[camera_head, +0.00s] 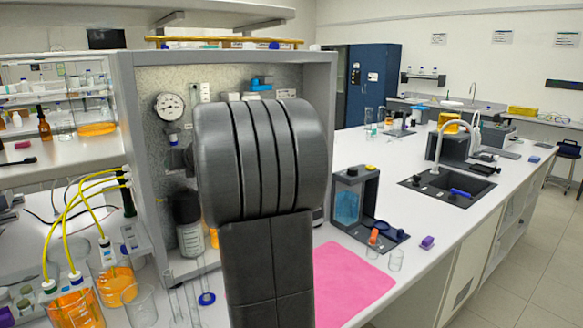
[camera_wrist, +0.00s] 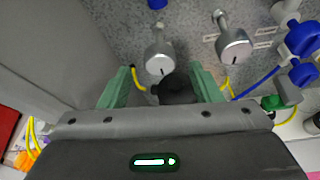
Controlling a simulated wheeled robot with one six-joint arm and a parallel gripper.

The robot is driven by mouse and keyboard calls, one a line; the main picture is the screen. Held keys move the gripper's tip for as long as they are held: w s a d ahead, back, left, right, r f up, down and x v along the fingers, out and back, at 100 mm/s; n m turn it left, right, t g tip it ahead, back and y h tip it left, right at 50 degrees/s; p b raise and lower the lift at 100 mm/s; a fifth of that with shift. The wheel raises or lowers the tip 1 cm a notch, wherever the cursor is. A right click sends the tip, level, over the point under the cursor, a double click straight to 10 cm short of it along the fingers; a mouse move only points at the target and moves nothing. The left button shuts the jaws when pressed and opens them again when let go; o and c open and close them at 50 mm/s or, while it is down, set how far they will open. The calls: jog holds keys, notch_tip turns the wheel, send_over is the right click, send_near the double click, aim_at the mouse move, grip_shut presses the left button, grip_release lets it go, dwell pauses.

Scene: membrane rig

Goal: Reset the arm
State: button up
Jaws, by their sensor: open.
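My gripper (camera_wrist: 160,80) shows in the wrist view with its two green fingers spread wide apart. It faces the speckled grey panel of the rig. A grey metal knob or valve (camera_wrist: 160,60) stands just ahead of the gap between the fingers, and a dark rounded part (camera_wrist: 178,90) lies between them. I cannot tell whether either finger touches anything. In the head view, my dark grey arm rises through the middle and hides my gripper and part of the rig (camera_head: 125,110).
A second grey knob (camera_wrist: 234,46) and blue fittings (camera_wrist: 302,40) sit to the right in the wrist view. In the head view, a gauge (camera_head: 169,106) is left of my arm. A pink mat (camera_head: 345,285) and a blue-windowed stand (camera_head: 350,205) are right of it. Beakers with yellow tubes (camera_head: 75,300) stand left.

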jog(key=v, duration=0.9)
jog(key=x, duration=1.3)
jog(key=shift+w+a+f, duration=0.2)
jog(key=shift+w+a, duration=0.05)
jog(key=shift+w+a+f, duration=0.1)
jog(key=shift+w+f, duration=0.05)
jog(key=shift+w, duration=0.1)
jog(key=shift+f+m+g+y+b, duration=0.1)
jog(key=shift+m+g+y+b, duration=0.2)
jog(key=shift+m+b, duration=0.25)
jog(key=shift+m+y+b, duration=0.55)
jog(key=shift+m+y, duration=0.15)
jog(key=shift+m, duration=0.25)
jog(key=shift+f+m+g+y+b, duration=0.1)
jog(key=shift+m+g+y+b, duration=0.35)
jog(key=shift+m+b, duration=0.4)
jog(key=m+y+b, duration=0.1)
jog(key=m+b, duration=0.1)
jog(key=m, duration=0.1)
jog(key=shift+y, duration=0.35)
jog(key=m+y+b, duration=0.2)
jog(key=m+b, duration=0.1)
jog(key=m, duration=0.1)
jog(key=shift+m, duration=0.35)
jog(key=m+t+y+b, duration=0.1)
jog(key=m, duration=0.2)
jog(key=shift+b, duration=0.4)
